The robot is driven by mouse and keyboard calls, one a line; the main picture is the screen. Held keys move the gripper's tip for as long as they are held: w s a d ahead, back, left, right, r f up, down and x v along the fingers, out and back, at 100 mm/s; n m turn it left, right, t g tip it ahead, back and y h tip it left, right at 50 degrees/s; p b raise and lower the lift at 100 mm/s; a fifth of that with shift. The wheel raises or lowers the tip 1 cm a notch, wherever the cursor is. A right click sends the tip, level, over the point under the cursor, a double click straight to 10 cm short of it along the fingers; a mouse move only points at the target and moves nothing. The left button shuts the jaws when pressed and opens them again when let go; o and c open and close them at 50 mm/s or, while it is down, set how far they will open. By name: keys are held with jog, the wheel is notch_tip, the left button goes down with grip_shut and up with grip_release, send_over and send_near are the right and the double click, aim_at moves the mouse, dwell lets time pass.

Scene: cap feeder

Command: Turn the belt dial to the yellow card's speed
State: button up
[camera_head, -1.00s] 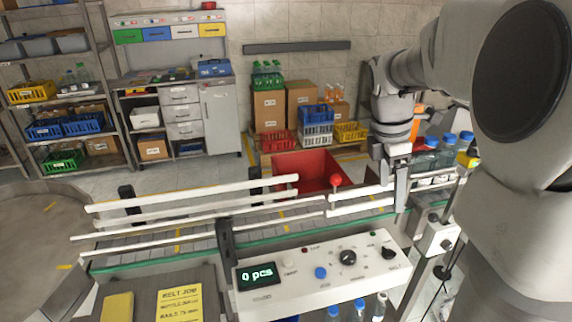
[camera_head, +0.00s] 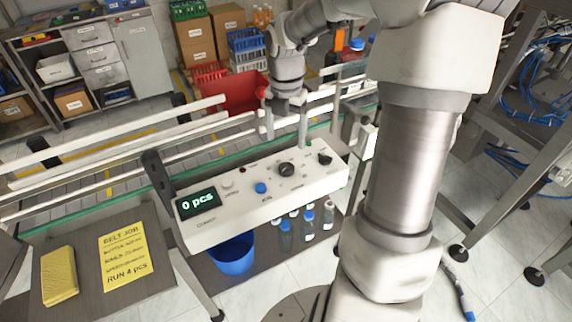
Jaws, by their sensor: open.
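The white control box (camera_head: 225,212) stands at the front of the conveyor, with a green display (camera_head: 197,203) reading "0 pcs". Two black knobs sit on its sloped top: a larger one (camera_head: 286,170) and, at the right end, a smaller one (camera_head: 325,158), which seems to be the belt dial. Its pointer setting is too small to read. The yellow card (camera_head: 125,258) lies on the grey side table, headed "BELT JOB"; its speed line is blurred. My gripper (camera_head: 286,136) points down, open and empty, just behind the box near the larger knob, apart from both knobs.
A blue button (camera_head: 261,188) sits left of the knobs. White guide rails (camera_head: 110,160) run along the belt behind the box. A yellow block (camera_head: 59,275) lies beside the card. A blue bucket (camera_head: 232,255) and several bottles (camera_head: 308,222) stand below the box.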

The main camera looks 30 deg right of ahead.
aim_at(286, 167)
notch_tip(286, 167, down, 10)
jog(key=shift+r+b, duration=0.1)
jog(key=shift+b, duration=0.55)
grip_shut()
